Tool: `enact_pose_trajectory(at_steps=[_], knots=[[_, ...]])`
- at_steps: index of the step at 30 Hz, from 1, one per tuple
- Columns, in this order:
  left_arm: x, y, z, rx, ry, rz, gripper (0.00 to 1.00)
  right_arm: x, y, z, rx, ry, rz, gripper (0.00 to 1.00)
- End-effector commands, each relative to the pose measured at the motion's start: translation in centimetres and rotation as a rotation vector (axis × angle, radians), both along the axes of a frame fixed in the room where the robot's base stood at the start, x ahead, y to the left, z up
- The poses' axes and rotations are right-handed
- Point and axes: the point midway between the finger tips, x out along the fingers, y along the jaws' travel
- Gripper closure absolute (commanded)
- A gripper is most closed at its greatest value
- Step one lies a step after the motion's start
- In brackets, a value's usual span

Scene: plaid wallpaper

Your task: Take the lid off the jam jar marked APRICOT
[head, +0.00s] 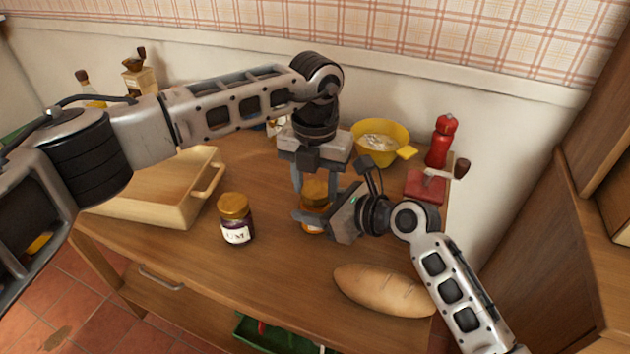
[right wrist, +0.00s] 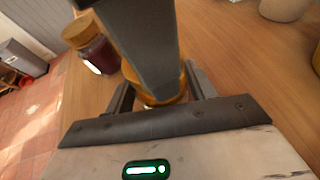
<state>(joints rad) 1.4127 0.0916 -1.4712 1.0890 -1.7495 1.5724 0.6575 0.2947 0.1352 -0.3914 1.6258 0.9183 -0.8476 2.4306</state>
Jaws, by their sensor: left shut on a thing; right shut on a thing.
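An orange jam jar (head: 312,229) stands on the table in the middle of the head view, mostly hidden by my grippers. Its label is not readable. Its golden lid (head: 316,189) is at the top; I cannot tell whether it is seated or loose. My left gripper (head: 314,188) comes from above, shut on the lid. My right gripper (head: 322,218) comes from the right, shut around the jar's body. The right wrist view shows part of the orange jar (right wrist: 165,99) behind a dark finger of my left gripper.
A dark jar (head: 236,226) with a golden lid, its label partly reading "UM", stands to the left. A cream tray (head: 172,210) is farther left. A bread loaf (head: 383,289) lies front right. A yellow bowl (head: 381,146), red mill (head: 441,141) and red box (head: 425,187) stand behind.

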Motion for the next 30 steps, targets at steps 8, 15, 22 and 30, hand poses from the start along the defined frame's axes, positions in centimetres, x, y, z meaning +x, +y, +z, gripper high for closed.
enact_pose_trajectory(at_steps=[8, 15, 22, 30], knots=[[-0.1, 0.0, 0.0, 0.000, 0.002, 0.002, 0.49, 0.0, 0.0, 0.0, 0.000, -0.001, -0.002, 1.00], [-0.1, -0.1, 0.0, -0.001, 0.001, 0.000, 0.32, 0.0, 0.0, 0.0, 0.000, 0.000, -0.001, 1.00], [0.0, -0.1, 0.9, -0.002, 0.001, -0.001, 0.32, 0.0, 0.0, 0.0, 0.000, 0.000, -0.001, 1.00], [0.0, -0.1, 4.3, -0.003, -0.001, 0.000, 0.32, 0.0, 0.0, 0.0, -0.001, 0.001, 0.000, 1.00]])
